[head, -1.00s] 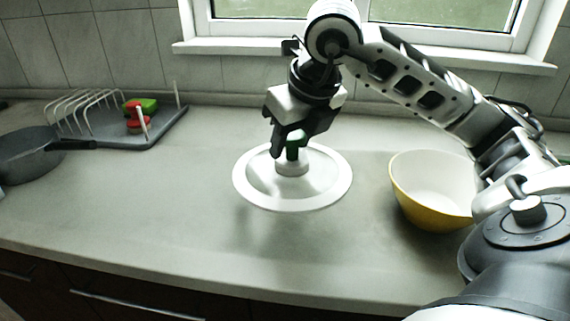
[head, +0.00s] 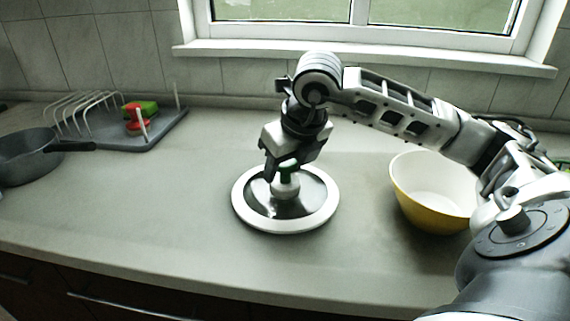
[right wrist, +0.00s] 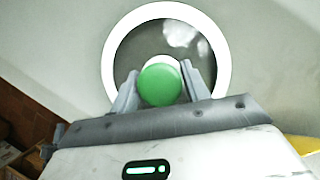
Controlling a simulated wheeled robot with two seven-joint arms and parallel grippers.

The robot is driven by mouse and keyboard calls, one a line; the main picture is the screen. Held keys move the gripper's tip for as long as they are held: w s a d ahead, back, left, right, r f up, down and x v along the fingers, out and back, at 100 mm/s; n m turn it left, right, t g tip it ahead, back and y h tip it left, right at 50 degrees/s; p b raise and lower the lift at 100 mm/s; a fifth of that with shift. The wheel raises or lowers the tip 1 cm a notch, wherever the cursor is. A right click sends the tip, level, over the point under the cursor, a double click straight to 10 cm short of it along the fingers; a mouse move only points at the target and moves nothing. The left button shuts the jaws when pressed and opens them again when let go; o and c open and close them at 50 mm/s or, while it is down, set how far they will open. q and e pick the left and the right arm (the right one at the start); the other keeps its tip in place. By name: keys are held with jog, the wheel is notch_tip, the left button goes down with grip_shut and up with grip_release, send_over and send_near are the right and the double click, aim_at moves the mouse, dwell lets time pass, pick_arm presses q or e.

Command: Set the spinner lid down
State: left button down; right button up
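The spinner lid (head: 244,212) is a round disc with a white rim, a dark clear middle and a green knob (head: 288,168) on top. It lies level at the counter surface in the middle of the head view, with no clear gap beneath it. My right gripper (head: 282,172) points down from above with its fingers on either side of the knob. In the right wrist view the green knob (right wrist: 160,85) sits between the two fingers, which appear to touch it. The lid's rim (right wrist: 108,60) shows beyond them. My left gripper is not in view.
A yellow bowl (head: 412,205), white inside, stands right of the lid. A grey pan (head: 25,160) is at the far left, beside a grey dish rack (head: 100,132) holding red and green items (head: 138,115). The counter (head: 160,220) is clear left of the lid and in front.

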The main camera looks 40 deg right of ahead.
jog(key=shift+o, duration=1.1)
jog(key=shift+r+p, duration=0.3)
jog(key=p+v, duration=0.1)
jog(key=v, duration=1)
jog(key=shift+s+r, duration=0.25)
jog(key=shift+r, duration=0.05)
